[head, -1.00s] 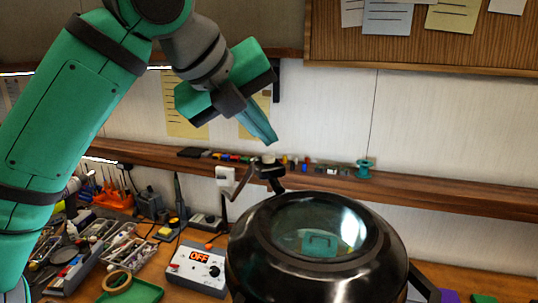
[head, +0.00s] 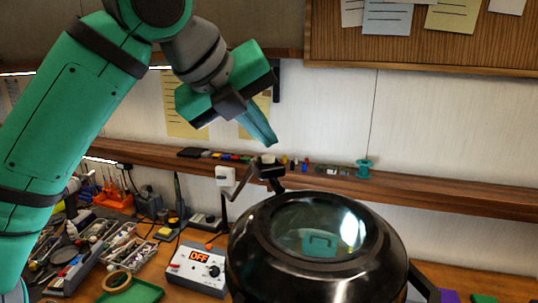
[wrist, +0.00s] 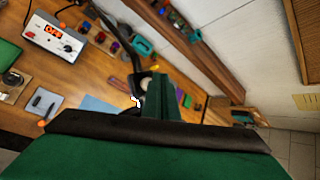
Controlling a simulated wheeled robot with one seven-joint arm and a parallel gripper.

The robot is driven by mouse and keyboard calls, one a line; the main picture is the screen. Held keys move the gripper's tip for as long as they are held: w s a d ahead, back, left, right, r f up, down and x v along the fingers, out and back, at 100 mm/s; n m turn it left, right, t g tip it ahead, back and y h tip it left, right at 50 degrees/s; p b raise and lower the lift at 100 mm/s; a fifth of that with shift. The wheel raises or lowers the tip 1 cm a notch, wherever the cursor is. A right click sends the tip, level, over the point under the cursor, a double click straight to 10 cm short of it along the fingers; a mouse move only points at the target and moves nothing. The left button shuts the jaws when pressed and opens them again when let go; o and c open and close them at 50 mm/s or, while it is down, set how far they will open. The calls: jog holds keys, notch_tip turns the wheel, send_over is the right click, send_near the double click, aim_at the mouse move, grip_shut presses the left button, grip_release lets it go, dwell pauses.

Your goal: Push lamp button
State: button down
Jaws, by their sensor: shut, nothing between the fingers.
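The magnifier lamp has a big black round head (head: 318,285) with a clear lens, at the front of the head view. Behind the head is a small black bracket on its arm, with a pale round button (head: 268,158) on top. My gripper (head: 272,142) is shut and empty, its green fingers pointing down just above the button with a small gap in the head view. In the wrist view my fingertips (wrist: 160,82) are together and cover part of the bracket. The pale button (wrist: 146,84) shows just left of them. I cannot tell whether they touch.
A wooden shelf (head: 420,196) with small parts and a green spool (head: 363,168) runs along the wall behind. A grey box reading OFF (head: 197,268) and a parts tray (head: 128,246) stand on the bench at left.

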jog(key=shift+f, duration=0.3)
jog(key=shift+f, duration=0.45)
dwell(0.8)
jog(key=shift+r, duration=0.95)
jog(key=shift+r, duration=0.1)
notch_tip(320, 180, up, 6)
jog(key=shift+f, duration=0.15)
dwell(0.5)
